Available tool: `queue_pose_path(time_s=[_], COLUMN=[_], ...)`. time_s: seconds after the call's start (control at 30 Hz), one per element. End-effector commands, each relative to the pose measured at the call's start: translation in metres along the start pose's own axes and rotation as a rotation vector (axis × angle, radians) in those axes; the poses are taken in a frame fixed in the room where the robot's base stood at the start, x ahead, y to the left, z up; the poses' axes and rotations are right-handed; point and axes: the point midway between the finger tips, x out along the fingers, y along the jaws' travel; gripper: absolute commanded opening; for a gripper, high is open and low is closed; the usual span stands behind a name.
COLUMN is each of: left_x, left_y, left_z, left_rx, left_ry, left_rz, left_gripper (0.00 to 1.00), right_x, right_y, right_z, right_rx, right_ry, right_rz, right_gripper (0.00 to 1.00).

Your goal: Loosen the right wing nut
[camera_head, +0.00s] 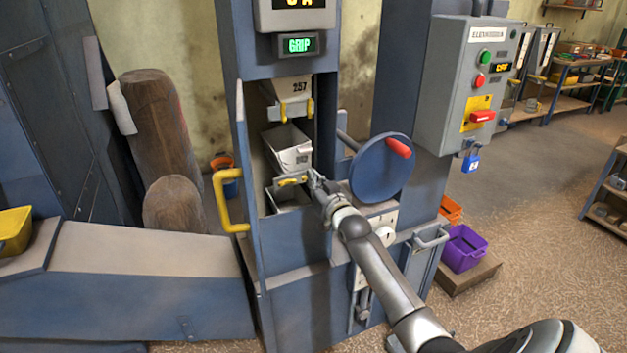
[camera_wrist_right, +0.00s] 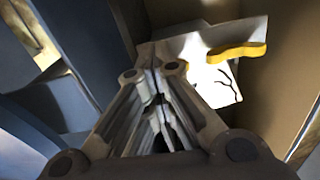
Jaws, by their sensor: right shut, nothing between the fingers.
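My right gripper (camera_head: 314,180) reaches into the open front of the blue elevator casing. Its fingers are shut with nothing between them; their tips also show together in the right wrist view (camera_wrist_right: 152,66). A yellow piece (camera_head: 292,181), perhaps the wing nut, lies just left of the fingertips at the lower bucket (camera_head: 289,198). A yellow wing-shaped piece (camera_wrist_right: 236,50) shows in the wrist view, right of the fingertips and apart from them in the picture, in front of a white, cracked surface (camera_wrist_right: 212,80). I cannot tell which side's nut it is. My left gripper is out of view.
A white bucket (camera_head: 287,147) and bucket 257 (camera_head: 292,88) hang above. A blue handwheel (camera_head: 378,172) with a red knob stands close right of my gripper. A yellow door handle (camera_head: 226,201) is at left. The control box (camera_head: 467,85) is at upper right.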

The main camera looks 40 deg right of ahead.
Motion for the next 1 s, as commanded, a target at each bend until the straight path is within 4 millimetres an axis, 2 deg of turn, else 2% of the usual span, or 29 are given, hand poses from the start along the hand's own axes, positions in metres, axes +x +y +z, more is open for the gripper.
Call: queue_pose_path(time_s=[0.53,0.77,1.0], left_x=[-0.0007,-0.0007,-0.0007], left_y=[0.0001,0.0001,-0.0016], left_z=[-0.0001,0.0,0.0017], left_rx=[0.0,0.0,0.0], left_ry=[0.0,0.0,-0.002], left_rz=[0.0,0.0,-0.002], left_gripper=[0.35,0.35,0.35], right_x=[-0.0001,-0.0001,-0.0012], right_y=[-0.0005,-0.0006,-0.0009], right_z=[0.0012,0.0011,0.001], right_rx=[-0.022,-0.021,-0.02], right_ry=[-0.002,-0.002,-0.002], right_rz=[-0.001,-0.001,-0.001], right_gripper=[0.0,0.29,0.3])
